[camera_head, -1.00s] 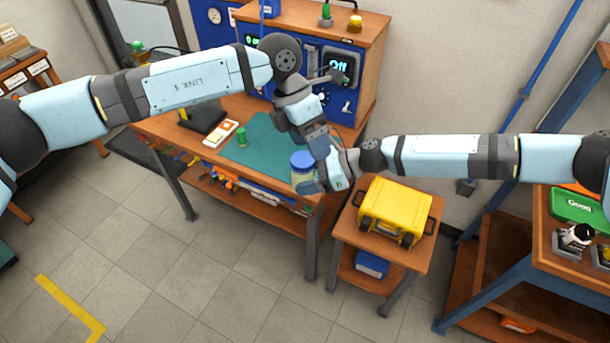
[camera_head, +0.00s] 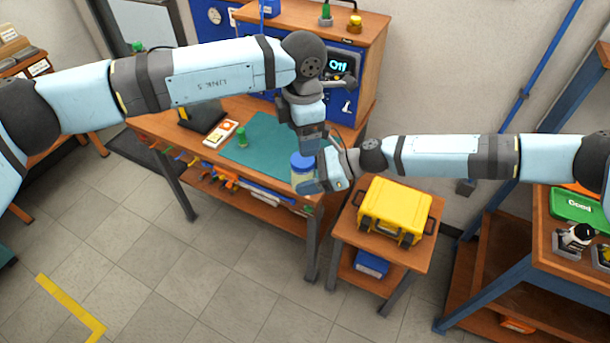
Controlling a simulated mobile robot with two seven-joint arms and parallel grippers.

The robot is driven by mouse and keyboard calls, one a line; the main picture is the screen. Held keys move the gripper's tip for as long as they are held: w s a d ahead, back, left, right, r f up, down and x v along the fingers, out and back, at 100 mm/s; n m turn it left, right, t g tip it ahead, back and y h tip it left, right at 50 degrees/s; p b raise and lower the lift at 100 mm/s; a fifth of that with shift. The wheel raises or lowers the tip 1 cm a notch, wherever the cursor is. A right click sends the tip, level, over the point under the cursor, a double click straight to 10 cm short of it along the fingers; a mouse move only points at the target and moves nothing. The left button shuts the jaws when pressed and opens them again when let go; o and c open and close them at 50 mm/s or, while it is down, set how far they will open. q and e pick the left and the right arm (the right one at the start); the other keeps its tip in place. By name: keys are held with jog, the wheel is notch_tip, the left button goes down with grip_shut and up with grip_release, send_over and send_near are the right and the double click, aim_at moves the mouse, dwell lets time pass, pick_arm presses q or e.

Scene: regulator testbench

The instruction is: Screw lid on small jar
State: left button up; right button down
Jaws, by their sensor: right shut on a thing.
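The small jar (camera_head: 301,176) is a pale, see-through body held in the air over the front right part of the workbench. The blue lid (camera_head: 300,160) sits at its top; whether it is threaded on cannot be told. My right gripper (camera_head: 310,180) comes in from the right and is shut on the jar. My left gripper (camera_head: 309,146) points down from above, close over the lid and slightly to its right. Its fingers are too small and overlapped to show whether they are open or touch the lid.
A yellow case (camera_head: 396,208) stands on a small table to the right. A shelf with a green bin (camera_head: 575,205) is at far right.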

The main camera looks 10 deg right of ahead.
aim_at(302, 174)
pick_arm(q)
notch_tip(302, 174, down, 7)
jog(key=shift+r, duration=0.1)
dwell(0.3)
jog(key=c, duration=0.9)
jog(key=o, duration=1)
jog(key=shift+r, duration=2.25)
jog(key=shift+c, duration=0.5)
